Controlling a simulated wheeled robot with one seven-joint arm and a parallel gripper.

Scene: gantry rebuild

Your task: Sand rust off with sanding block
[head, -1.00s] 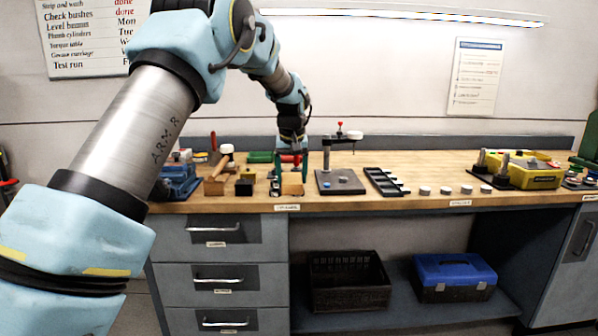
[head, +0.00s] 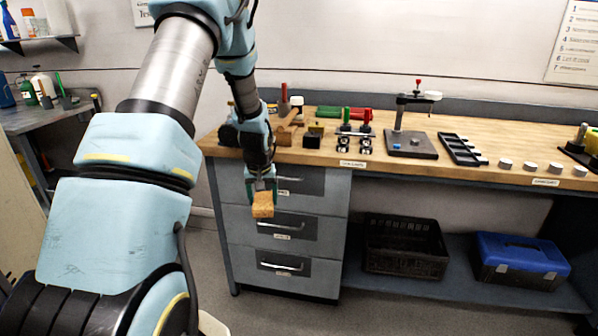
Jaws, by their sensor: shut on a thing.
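My gripper (head: 263,190) is shut on a small tan-brown block (head: 263,207), which looks like the sanding block. It holds the block in the air in front of the drawer cabinet, below the level of the bench top. The gripper's fingers show on both sides of the block's upper part. I cannot make out any rusty part in this view.
The wooden workbench (head: 470,168) holds a mallet (head: 287,132), a stand on a dark plate (head: 410,145), a black rack (head: 461,149) and several pale discs. A black crate (head: 405,250) and blue toolbox (head: 518,262) sit below. A grey side table (head: 45,117) stands at left. Floor between is clear.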

